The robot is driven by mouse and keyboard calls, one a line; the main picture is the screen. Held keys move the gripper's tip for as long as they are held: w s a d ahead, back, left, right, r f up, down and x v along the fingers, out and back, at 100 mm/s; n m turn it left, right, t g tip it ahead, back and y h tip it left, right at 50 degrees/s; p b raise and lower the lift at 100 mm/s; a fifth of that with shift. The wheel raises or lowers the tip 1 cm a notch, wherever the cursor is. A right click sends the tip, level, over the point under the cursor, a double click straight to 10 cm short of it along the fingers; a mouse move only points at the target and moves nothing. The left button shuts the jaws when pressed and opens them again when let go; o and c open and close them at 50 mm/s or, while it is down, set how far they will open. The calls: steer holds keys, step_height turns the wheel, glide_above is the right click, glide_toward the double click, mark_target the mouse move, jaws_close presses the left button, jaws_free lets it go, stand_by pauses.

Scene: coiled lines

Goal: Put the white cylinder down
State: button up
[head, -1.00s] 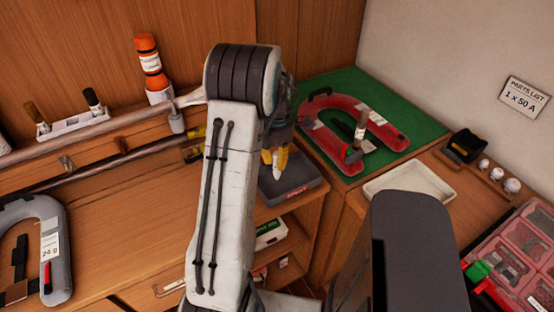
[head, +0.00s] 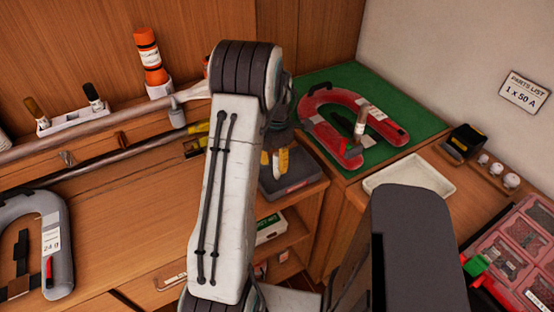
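My gripper (head: 274,160) is mostly hidden behind my own arm. Only its yellow-orange fingertips show, just right of the arm, over a dark grey tray (head: 296,187). A small pale patch shows between the fingertips, but I cannot tell whether it is the white cylinder. I cannot tell whether the fingers are shut on anything or whether they touch the tray. No white cylinder can be clearly made out in the head view.
A red horseshoe-shaped coil (head: 318,125) lies on a green mat (head: 408,97). An empty white tray (head: 420,172) sits to its right. A grey coil (head: 58,285) lies at left. An orange bottle (head: 148,50) stands behind. Bare wood (head: 120,215) is open left of my arm.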

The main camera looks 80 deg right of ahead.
step_height(320, 180, up, 12)
steer(key=b, duration=0.2)
steer(key=shift+r+b, duration=0.2)
steer(key=shift+b, duration=0.2)
steer(key=w+a+r+m+t+h, duration=0.1)
steer(key=w+a+r, duration=0.1)
steer(key=w+a, duration=0.75)
steer(key=w+a+r+m, duration=0.2)
steer(key=w+a+r, duration=0.1)
steer(key=w+a, duration=0.65)
steer(key=w+a+m+t, duration=0.1)
steer(key=w+a, duration=0.3)
steer(key=a, duration=0.7)
steer(key=s+a+f+m+t, duration=0.1)
steer(key=s+a, duration=0.1)
steer(key=a, duration=0.5)
steer(key=s+a+f+m+t+y, duration=0.1)
steer(key=s+a+f+m, duration=0.1)
steer(key=a, duration=0.4)
steer(key=shift+s+a+f, duration=0.3)
steer(key=shift+s+a, duration=0.1)
